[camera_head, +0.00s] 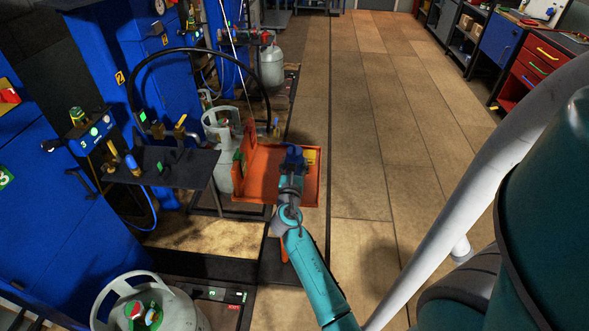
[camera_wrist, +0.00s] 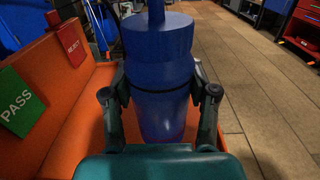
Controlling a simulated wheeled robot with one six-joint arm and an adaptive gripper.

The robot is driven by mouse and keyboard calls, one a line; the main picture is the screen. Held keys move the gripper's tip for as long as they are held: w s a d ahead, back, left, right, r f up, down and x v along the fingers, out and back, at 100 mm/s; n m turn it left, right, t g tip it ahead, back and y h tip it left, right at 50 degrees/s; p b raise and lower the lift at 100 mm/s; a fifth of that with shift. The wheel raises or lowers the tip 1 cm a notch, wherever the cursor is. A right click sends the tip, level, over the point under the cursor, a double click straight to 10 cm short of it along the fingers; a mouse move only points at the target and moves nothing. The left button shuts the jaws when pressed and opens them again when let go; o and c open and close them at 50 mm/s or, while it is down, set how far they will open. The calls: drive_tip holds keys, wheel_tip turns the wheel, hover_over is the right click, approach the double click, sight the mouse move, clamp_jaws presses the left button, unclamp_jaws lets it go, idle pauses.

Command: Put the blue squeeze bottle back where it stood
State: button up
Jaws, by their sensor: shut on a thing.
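The blue squeeze bottle (camera_wrist: 158,60) is upright between the two fingers of my gripper (camera_wrist: 158,95) in the wrist view. The fingers are shut on its sides, and its lower end is partly hidden behind my gripper body. In the head view my gripper (camera_head: 292,165) and the dark blue bottle (camera_head: 293,150) are over the orange tray (camera_head: 312,190). I cannot tell whether the bottle's base touches the tray.
A green PASS card (camera_wrist: 18,100) and a red REJECT card (camera_wrist: 70,38) are on the orange wall at left. A dark shelf (camera_head: 180,168) with several small items juts from the blue cabinets. Grey gas cylinders (camera_head: 224,130) stand behind. Wooden floor at right is clear.

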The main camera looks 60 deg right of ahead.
drive_tip(key=shift+f, duration=1)
drive_tip(key=shift+f, duration=0.15)
drive_tip(key=o, duration=1.4)
